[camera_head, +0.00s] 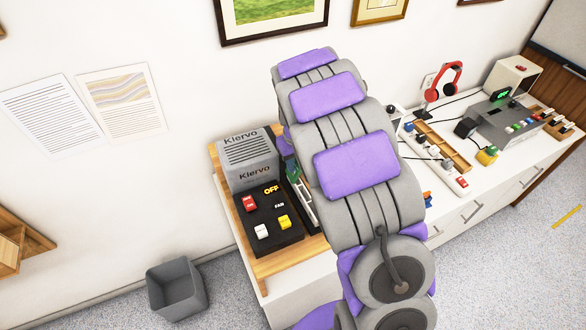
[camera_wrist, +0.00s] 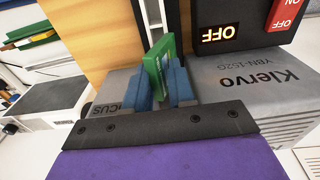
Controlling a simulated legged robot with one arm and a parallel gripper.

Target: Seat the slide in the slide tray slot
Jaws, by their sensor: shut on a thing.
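The green slide (camera_wrist: 158,63) stands upright between the blue fingertips of my gripper (camera_wrist: 165,84) in the wrist view. My gripper is shut on it. A sliver of the green slide (camera_head: 292,171) also shows in the head view, beside the grey Klervo projector (camera_head: 249,160). What looks like the slide tray (camera_head: 303,203) runs along the black control panel, partly hidden by my arm. In the wrist view, pale and dark rails (camera_wrist: 153,14) lie just beyond the slide. I cannot tell whether the slide's lower edge is inside a slot.
The black panel (camera_head: 268,218) carries red, white and yellow switches and an OFF display. The projector body (camera_wrist: 255,88) is close to my gripper. A wooden board (camera_head: 262,262) lies under them. Red headphones (camera_head: 444,82) and other devices stand right of my arm.

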